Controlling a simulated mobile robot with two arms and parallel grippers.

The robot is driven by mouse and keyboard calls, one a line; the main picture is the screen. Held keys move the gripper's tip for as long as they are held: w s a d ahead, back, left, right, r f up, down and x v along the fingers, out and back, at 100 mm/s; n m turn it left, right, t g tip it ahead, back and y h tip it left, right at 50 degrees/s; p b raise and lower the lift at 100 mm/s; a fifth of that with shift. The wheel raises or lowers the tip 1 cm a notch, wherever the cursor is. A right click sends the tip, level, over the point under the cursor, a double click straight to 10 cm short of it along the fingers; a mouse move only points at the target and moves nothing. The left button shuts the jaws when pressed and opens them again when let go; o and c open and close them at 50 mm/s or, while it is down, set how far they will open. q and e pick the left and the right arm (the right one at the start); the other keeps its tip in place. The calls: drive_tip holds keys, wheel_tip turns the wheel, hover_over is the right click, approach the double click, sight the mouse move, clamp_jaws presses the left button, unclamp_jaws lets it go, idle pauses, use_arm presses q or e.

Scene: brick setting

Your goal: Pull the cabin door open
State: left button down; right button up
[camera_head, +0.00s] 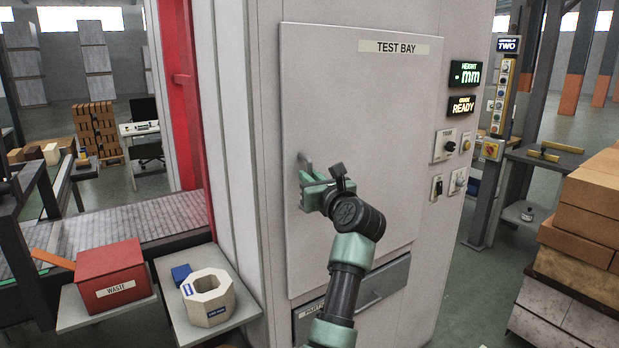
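The cabin door (352,110) is a large light-grey panel labelled TEST BAY on the front of a tall grey cabin. It looks flush with the cabin front. A small grey handle (304,162) stands out near its left edge, about halfway up.
A drawer (383,284) sits below the door. Displays and a control panel (445,145) are to its right. Brown blocks (585,230) are stacked at right.

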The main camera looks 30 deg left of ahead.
drive_tip(key=shift+s, duration=0.3)
use_arm(q)
drive_tip(key=shift+a+f, duration=0.1)
use_arm(e)
drive_tip(key=shift+w, duration=0.35)
idle(0.7)
